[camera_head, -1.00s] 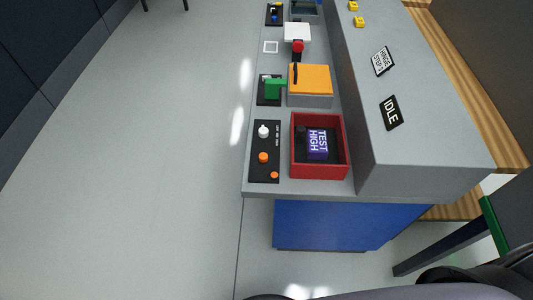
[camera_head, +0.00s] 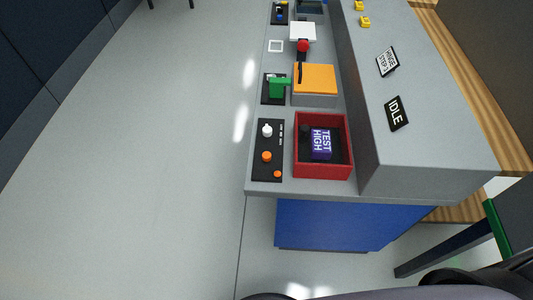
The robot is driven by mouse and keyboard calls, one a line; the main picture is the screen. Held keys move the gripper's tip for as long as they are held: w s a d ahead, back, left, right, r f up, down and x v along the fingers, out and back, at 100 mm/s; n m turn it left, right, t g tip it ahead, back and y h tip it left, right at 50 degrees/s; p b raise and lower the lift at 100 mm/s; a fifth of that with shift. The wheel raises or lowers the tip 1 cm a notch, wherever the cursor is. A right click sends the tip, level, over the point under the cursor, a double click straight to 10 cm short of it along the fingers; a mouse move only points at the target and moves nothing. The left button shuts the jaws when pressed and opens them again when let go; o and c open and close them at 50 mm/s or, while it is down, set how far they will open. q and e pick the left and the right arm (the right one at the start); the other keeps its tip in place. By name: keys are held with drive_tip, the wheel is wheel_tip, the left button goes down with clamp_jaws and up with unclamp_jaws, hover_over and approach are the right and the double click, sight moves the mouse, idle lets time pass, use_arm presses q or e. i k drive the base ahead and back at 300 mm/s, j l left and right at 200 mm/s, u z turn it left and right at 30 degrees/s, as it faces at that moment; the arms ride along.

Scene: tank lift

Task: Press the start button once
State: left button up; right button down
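No button in the head view carries a label that I can read as start. A black control panel (camera_head: 258,172) lies at the near left corner of the grey bench. On it are a white knob or button (camera_head: 267,130), an orange one (camera_head: 266,157) and a smaller orange one (camera_head: 277,174). Farther along, a green handle-like part (camera_head: 279,88) sits on another dark plate. A red ball-shaped knob (camera_head: 303,46) stands by a white plate. A sign reading IDLE (camera_head: 396,113) is on the raised grey ledge. Neither of my grippers is in view.
A red tray (camera_head: 322,174) right of the panel holds a purple block (camera_head: 321,144) marked TEST HIGH. An orange-topped box (camera_head: 316,78) stands behind it. The grey bench (camera_head: 300,191) has a raised ledge on its right. The floor (camera_head: 150,180) to the left is clear.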

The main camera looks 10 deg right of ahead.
sight(266, 155)
drive_tip(key=i+j+z, duration=0.1)
drive_tip(key=j+z, duration=0.3)
drive_tip(key=j, duration=0.25)
drive_tip(key=j+z, duration=0.35)
drive_tip(key=j, duration=0.35)
drive_tip(key=j+z, duration=0.4)
drive_tip(key=j, duration=0.3)
